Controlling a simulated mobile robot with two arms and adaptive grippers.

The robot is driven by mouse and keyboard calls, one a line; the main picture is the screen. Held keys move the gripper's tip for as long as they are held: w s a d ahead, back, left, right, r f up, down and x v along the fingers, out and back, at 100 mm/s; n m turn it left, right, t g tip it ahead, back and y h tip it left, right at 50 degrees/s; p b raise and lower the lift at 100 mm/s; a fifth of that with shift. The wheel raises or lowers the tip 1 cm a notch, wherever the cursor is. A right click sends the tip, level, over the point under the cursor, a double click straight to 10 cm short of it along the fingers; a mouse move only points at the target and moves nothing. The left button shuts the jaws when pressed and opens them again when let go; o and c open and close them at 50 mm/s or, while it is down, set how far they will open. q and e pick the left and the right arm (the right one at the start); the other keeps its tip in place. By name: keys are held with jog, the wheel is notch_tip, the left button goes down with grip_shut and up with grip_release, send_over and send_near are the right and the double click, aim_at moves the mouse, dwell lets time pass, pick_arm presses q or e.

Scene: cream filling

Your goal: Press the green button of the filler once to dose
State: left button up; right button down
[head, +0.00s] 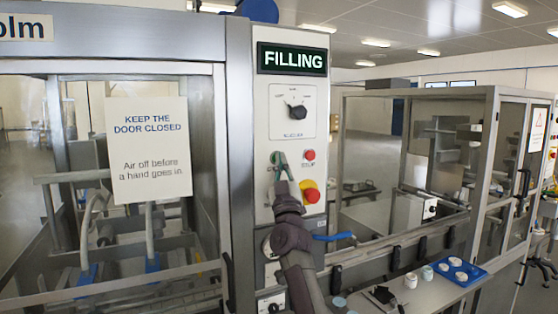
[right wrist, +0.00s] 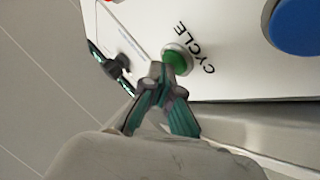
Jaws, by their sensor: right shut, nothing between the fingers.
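The green button (right wrist: 178,60), in a pale metal ring beside the word CYCLE, shows in the right wrist view. It sits on the white filler panel (head: 262,100) under the FILLING sign. In the head view my right gripper (head: 281,158) is in front of the panel and largely covers the button. Its fingers are shut and empty. In the right wrist view the fingertips (right wrist: 159,72) overlap the button's lower left edge. I cannot tell whether they touch it. My left gripper is not in view.
A red STOP button (head: 310,155) and a red emergency stop (head: 310,192) on yellow are close to the right of my gripper. A black selector knob (head: 297,112) is above. A door with a warning sign (head: 149,150) is at left. A blue tray (head: 460,285) with white cups lies lower right.

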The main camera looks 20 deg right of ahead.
jog(key=shift+s+p, duration=0.65)
jog(key=shift+s, duration=0.25)
jog(key=s+p, duration=0.2)
jog(key=s, duration=0.3)
jog(key=shift+f+p, duration=0.1)
jog(key=shift+p, duration=0.3)
dwell(0.4)
